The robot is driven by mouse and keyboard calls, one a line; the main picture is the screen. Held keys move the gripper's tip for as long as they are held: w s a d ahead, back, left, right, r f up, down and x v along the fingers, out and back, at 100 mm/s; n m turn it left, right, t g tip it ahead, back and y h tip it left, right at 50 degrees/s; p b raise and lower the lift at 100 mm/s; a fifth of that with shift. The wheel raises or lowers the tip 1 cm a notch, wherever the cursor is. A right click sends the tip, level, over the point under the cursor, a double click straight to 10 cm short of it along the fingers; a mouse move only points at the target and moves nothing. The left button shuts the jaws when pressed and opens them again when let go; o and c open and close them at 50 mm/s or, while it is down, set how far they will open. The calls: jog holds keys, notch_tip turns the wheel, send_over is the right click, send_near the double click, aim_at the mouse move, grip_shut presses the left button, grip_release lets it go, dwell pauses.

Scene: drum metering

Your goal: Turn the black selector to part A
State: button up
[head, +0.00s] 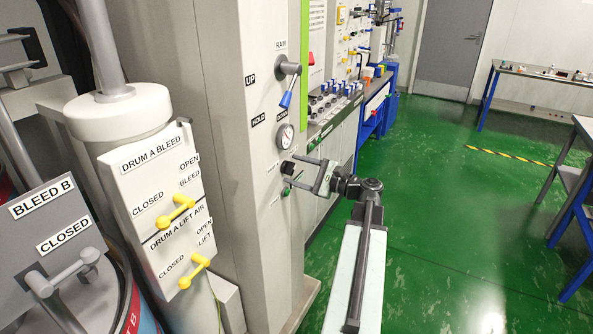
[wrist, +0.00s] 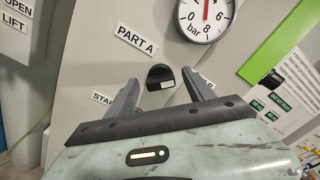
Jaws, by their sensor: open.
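The black selector (wrist: 159,74) sits on the grey panel in the wrist view, below and right of the PART A label (wrist: 135,39). A small pale mark shows on its lower right part. I cannot tell which label it points to. In the head view the selector (head: 287,167) is small, on the column's face. My gripper (head: 293,170) is open in front of it. In the wrist view the two fingers of my gripper (wrist: 160,76) stand apart, one on each side of the selector. I cannot tell whether they touch it. The fingers partly hide two other labels.
A pressure gauge (head: 284,136) sits above the selector, and a blue-handled lever (head: 288,87) higher up. A green button (head: 286,190) is just below. Yellow valve handles (head: 178,212) are on the box at left. Green floor (head: 440,210) is open at right.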

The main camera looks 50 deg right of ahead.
jog(key=shift+w, duration=0.25)
jog(key=c, duration=1.2)
jog(key=shift+s, duration=0.1)
grip_shut()
